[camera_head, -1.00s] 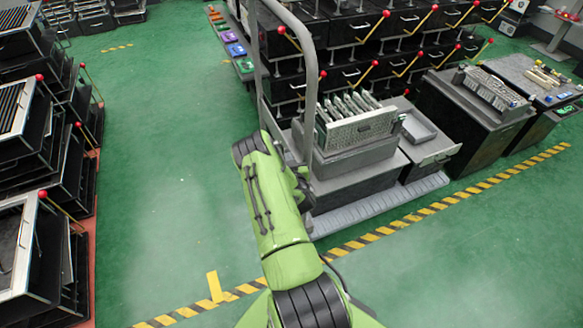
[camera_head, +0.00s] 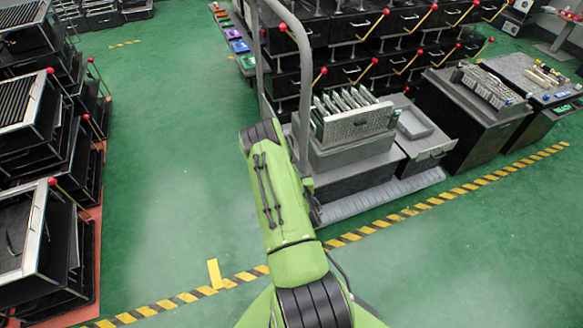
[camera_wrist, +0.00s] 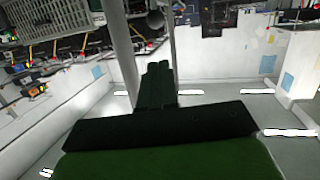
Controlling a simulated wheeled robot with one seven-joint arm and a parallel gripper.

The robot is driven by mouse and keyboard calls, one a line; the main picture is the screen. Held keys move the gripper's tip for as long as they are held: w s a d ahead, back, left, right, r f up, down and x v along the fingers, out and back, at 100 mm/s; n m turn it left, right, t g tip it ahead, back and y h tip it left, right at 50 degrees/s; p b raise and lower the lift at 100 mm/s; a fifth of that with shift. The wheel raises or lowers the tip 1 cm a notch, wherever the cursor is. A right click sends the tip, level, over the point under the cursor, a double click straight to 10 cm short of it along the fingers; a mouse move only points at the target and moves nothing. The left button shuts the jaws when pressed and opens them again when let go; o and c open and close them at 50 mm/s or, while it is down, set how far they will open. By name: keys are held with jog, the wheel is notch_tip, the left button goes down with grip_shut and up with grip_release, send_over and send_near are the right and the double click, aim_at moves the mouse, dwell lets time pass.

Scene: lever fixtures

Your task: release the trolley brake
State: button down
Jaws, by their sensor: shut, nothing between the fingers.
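The trolley is a grey flat platform (camera_head: 385,194) with a tall bent tube handle (camera_head: 304,85), standing ahead of my arm and loaded with grey boxes. I cannot make out its brake in either view. In the head view my green arm reaches toward the handle's foot and hides part of the trolley's near left side; my gripper is hidden there. In the wrist view my gripper (camera_wrist: 157,80) shows as dark fingers closed together and empty. Light upright posts (camera_wrist: 122,50) stand just beyond the fingers; I cannot tell whether they touch.
Black racks with red-knobbed levers (camera_head: 35,215) line the left side. More lever-fitted racks (camera_head: 350,30) stand behind the trolley. A dark cabinet (camera_head: 470,125) is to its right. Green floor (camera_head: 170,170) on the left is clear, with a yellow-black stripe (camera_head: 365,230) in front.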

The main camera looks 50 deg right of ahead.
jog(key=shift+s+a, duration=0.15)
